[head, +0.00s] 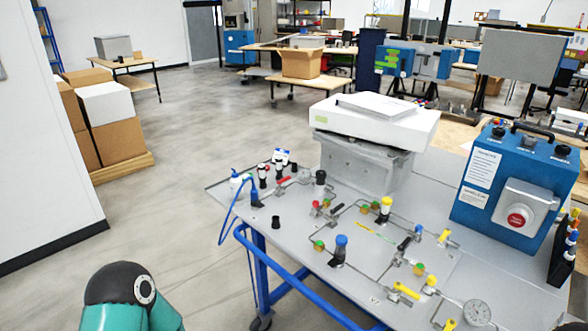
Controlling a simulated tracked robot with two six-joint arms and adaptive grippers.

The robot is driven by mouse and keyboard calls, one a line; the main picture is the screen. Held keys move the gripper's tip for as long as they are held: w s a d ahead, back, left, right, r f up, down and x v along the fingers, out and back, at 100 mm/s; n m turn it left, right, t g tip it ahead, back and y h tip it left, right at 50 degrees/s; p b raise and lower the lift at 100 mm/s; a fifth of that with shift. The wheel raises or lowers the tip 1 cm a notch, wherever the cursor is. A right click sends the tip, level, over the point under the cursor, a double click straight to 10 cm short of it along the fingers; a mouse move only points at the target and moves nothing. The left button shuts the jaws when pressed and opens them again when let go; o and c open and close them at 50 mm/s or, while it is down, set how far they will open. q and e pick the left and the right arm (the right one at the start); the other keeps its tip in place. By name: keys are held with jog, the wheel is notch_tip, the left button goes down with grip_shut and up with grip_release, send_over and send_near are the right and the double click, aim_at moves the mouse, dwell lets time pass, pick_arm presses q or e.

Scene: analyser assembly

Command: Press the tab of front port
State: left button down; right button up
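A grey panel (292,219) lies on a blue-framed cart and carries small valves, thin tubes and coloured fittings. Fittings include a blue-topped one (340,247), a yellow-topped one (385,208), yellow handles (405,291) and a round gauge (477,312). I cannot tell which fitting is the front port, and its tab is too small to make out. Part of my own arm, teal with a black joint, shows at the bottom left, left of the cart. Neither of my grippers is in view.
A grey box with a white top (375,119) stands at the panel's back. A blue control box (508,190) with a red button is at the right, beside a black rack (563,254). A blue cart rail (290,276) borders the front. Floor to the left is clear, with cartons (118,142) beyond.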

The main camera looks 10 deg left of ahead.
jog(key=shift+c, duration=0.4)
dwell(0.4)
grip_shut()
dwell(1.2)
